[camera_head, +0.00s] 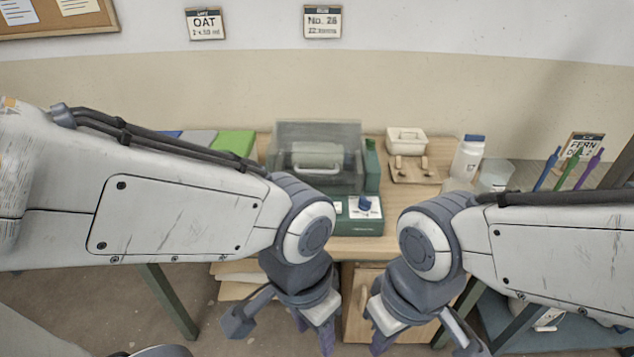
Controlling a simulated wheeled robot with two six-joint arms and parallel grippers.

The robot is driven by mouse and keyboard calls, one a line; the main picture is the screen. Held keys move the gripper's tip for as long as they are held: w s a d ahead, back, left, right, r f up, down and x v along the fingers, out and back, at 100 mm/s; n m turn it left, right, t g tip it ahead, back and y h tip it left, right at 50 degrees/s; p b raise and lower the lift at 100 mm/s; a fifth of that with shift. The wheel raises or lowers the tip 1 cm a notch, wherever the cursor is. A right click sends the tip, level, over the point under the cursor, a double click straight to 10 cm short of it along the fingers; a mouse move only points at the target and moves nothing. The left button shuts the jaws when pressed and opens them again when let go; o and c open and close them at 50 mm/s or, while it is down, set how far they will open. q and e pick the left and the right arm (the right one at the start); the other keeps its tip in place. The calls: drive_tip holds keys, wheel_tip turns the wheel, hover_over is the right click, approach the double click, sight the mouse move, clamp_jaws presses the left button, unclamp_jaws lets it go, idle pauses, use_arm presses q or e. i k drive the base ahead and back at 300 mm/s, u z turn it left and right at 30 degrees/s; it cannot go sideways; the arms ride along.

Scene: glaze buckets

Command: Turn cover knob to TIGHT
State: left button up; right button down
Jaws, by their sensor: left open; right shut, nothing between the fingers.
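The cover knob (364,204) is a small blue knob on a pale dial plate, on the front right of a green base unit (370,228). Its setting and the dial lettering are too small to read. A clear grey cover (318,135) stands behind it over a pale handled piece. My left gripper (314,332) hangs low in front of the table, below and left of the knob, open and empty. My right gripper (379,342) hangs low, below the knob, shut and empty. Neither touches the knob. My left wrist hides part of the unit's left side.
A wooden board with pegs (414,172), a white box (406,140), a white bottle (467,157) and a clear bucket (495,175) stand right of the unit. A green block (234,142) lies left. The table's front edge lies above my grippers in the picture.

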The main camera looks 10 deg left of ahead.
sight(370, 144)
drive_tip(key=z, duration=0.05)
drive_tip(key=k, duration=0.55)
drive_tip(key=z, duration=0.55)
drive_tip(key=i, duration=1.25)
drive_tip(key=u, duration=0.5)
drive_tip(key=i, duration=0.6)
drive_tip(key=u, duration=0.35)
